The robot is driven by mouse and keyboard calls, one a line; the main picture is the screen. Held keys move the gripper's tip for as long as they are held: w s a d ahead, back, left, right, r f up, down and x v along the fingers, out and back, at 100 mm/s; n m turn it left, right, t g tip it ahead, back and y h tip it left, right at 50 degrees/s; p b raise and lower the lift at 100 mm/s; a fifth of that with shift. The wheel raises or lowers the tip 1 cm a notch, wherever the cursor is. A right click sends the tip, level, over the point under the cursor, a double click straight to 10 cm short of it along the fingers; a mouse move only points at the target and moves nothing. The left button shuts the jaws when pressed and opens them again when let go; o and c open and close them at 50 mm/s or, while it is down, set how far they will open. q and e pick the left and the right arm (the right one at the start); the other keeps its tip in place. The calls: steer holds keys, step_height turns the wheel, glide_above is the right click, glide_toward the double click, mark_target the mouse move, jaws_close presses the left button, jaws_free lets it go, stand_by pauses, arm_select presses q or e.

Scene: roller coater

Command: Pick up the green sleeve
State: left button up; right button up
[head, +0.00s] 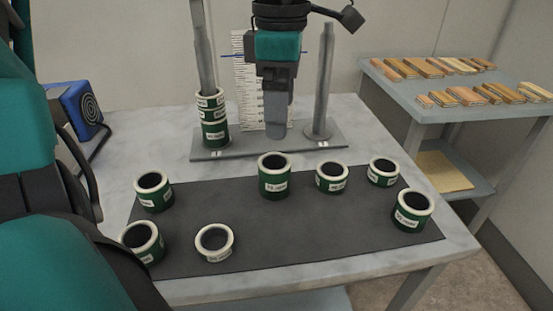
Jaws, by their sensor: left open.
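Several green sleeves with cream rims and white labels stand on a dark mat (330,235) in the head view. The tallest green sleeve (274,182) is at the back middle. Others are a back-left sleeve (153,198), a front-left sleeve (146,244), a low front sleeve (214,252), a sleeve right of middle (332,186), a back-right sleeve (383,178) and a right sleeve (411,217). My left gripper (277,128) hangs pointing down, beyond and above the tallest sleeve in the picture. It is open, seen nearly edge-on, with no sleeve visible in it. My right gripper is out of view.
A metal stand (265,145) behind the mat has two posts. Sleeves are stacked on its left post (203,45); the right post (324,75) is bare. A white scale (247,85) stands behind. A blue device (80,108) is at left. A side table (400,100) holds wooden pieces.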

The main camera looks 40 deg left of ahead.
arm_select(q)
glide_above(275, 165)
steer(key=s+d, duration=0.2)
steer(key=d, duration=0.1)
step_height(275, 165, down, 7)
steer(key=f, duration=0.1)
steer(key=a+f, duration=0.1)
steer(key=f, duration=0.1)
steer(key=f+b, duration=0.1)
steer(key=f, duration=0.1)
steer(key=shift+w+a+f, duration=0.15)
steer(key=shift+a, duration=0.2)
steer(key=shift+f, duration=0.25)
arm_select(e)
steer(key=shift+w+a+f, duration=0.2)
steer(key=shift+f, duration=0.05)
arm_select(q)
steer(key=c, duration=1.1)
step_height(275, 165, up, 28)
steer(key=p, duration=0.3)
steer(key=shift+r+p, duration=0.1)
steer(key=shift+p, duration=0.3)
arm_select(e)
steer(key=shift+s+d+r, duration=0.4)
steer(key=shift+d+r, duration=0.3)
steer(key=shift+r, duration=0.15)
